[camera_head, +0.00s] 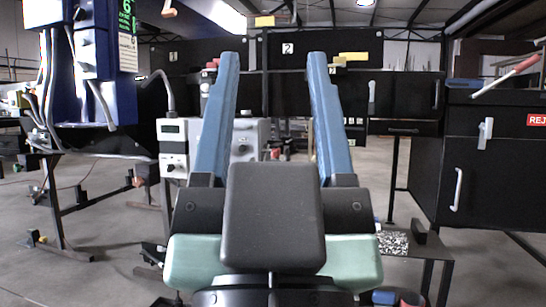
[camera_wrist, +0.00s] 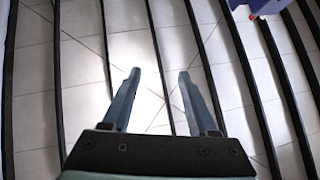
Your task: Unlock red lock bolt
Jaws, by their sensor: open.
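My gripper (camera_head: 273,58) is in the middle of the head view, its two blue fingers wide apart with nothing between them. It also shows open and empty in the wrist view (camera_wrist: 160,74), above a tiled floor crossed by dark bars. No part can be clearly told as the red lock bolt. A red-gripped lever (camera_head: 510,74) sticks out at the upper right of the head view, above the black cabinet (camera_head: 490,180), well apart from my gripper. A white latch handle (camera_head: 485,133) is on that cabinet's front.
A red label (camera_head: 537,120) is on the cabinet, cut by the picture edge. A blue machine (camera_head: 85,65) stands at the left. A low table (camera_head: 425,245) stands at the lower right. Open floor shows at the left.

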